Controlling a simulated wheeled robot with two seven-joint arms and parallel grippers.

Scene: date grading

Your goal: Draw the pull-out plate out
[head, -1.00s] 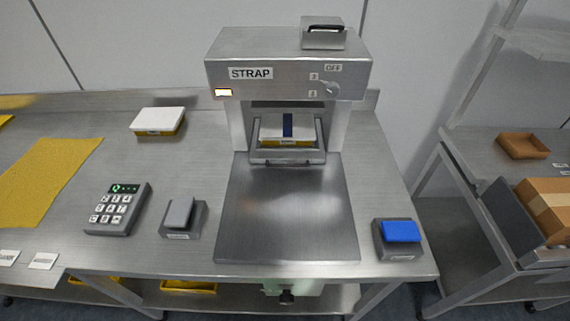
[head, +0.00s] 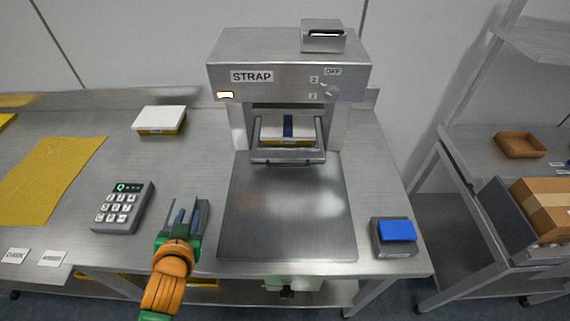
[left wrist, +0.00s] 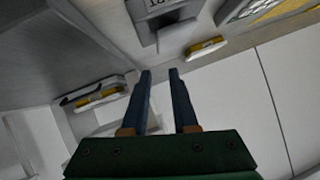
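The pull-out plate (head: 262,159) is at the mouth of the grey machine labelled STRAP (head: 290,75), with a bar handle along its front. A white-lidded yellow box (head: 270,133) with a dark blue band across it stands on the plate inside the machine. My left gripper (head: 184,207) is over the front of the bench, left of and nearer than the plate, touching nothing that I can make out. Its two fingers stand apart and empty in the left wrist view (left wrist: 160,73). It partly hides a small grey paddle device (head: 203,213). My right gripper is out of view.
A smooth metal slab (head: 287,210) lies clear in front of the machine. A blue-topped button box (head: 394,237) is at its right. A keypad (head: 122,207), another white-lidded box (head: 159,120) and a yellow mat (head: 50,175) are at the left.

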